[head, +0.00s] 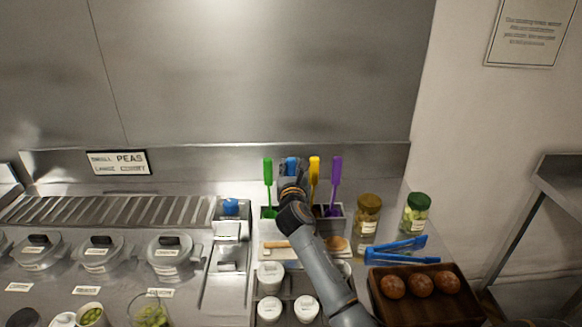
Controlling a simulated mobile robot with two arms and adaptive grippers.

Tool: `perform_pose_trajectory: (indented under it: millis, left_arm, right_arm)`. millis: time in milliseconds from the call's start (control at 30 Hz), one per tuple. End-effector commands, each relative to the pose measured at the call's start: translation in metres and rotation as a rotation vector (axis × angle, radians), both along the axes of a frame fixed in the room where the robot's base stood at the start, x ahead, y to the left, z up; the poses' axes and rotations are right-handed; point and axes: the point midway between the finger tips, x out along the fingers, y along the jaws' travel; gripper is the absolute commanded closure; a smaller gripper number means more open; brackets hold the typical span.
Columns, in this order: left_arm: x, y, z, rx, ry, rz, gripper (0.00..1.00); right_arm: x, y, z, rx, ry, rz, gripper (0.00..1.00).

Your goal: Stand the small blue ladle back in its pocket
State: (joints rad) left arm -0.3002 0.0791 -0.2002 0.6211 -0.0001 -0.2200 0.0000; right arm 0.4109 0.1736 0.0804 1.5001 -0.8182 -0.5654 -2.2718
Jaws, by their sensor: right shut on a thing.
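The small blue ladle shows only as a blue handle end (291,161) above my right gripper (291,180). The gripper is shut on it at the back of the counter. The grey holder (336,226) stands directly beneath and behind my wrist. Green (268,178), yellow (315,172) and purple (335,182) handles stand upright in it, and the blue handle is between the green and the yellow. My wrist hides the lower part of the blue ladle and the pocket there, so I cannot tell whether the ladle is inside it. My left gripper is out of view.
Jars (367,214) stand right of the holder. Blue tongs (402,249) lie by a dark wooden tray (428,310) with round brown food. White lidded tubs (270,275) are in front. A blue-topped item (231,206) sits at left. A steel backsplash (220,165) rises behind.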

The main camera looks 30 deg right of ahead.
Motion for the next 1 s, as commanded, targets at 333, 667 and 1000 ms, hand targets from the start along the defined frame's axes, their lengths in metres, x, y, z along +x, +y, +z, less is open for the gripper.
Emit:
perform_pose_trajectory:
  millis: [333, 667, 1000]
  left_arm:
    - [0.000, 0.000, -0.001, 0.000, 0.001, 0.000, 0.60]
    - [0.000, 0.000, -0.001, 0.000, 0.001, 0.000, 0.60]
    - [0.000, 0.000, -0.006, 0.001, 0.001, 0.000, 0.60]
  right_arm:
    - [0.000, 0.000, -0.003, 0.001, 0.001, 0.000, 0.53]
    - [-0.004, 0.002, -0.001, 0.000, 0.001, 0.000, 0.53]
    - [-0.055, 0.033, -0.002, 0.001, 0.001, 0.002, 0.53]
